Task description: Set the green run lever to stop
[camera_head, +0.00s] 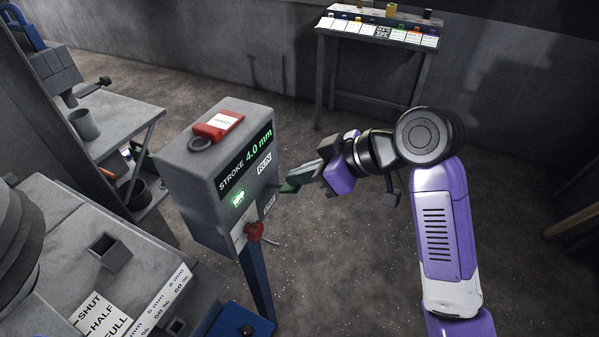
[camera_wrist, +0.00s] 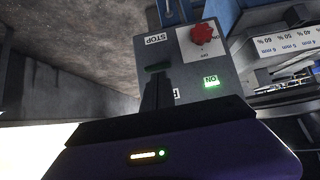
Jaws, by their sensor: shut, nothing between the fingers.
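The grey control box (camera_head: 205,180) carries a RUN label (camera_head: 264,164) above a STOP label (camera_head: 269,204). The green run lever (camera_head: 289,187) sticks out of its front between the two labels. In the wrist view, which shows the box upside down, the lever (camera_wrist: 158,69) lies between the STOP label (camera_wrist: 156,40) and the partly hidden RUN label. My gripper (camera_head: 298,180) is shut and empty, with its fingertips right at the lever. The fingertips (camera_wrist: 157,78) also show beside the lever in the wrist view; I cannot tell whether they touch it.
A red knob (camera_head: 254,231) and a lit green ON sign (camera_head: 238,198) are on the box face. A red tag (camera_head: 218,124) lies on its top. A grey machine with scale labels (camera_head: 165,290) stands front left. A small table (camera_head: 372,42) stands behind.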

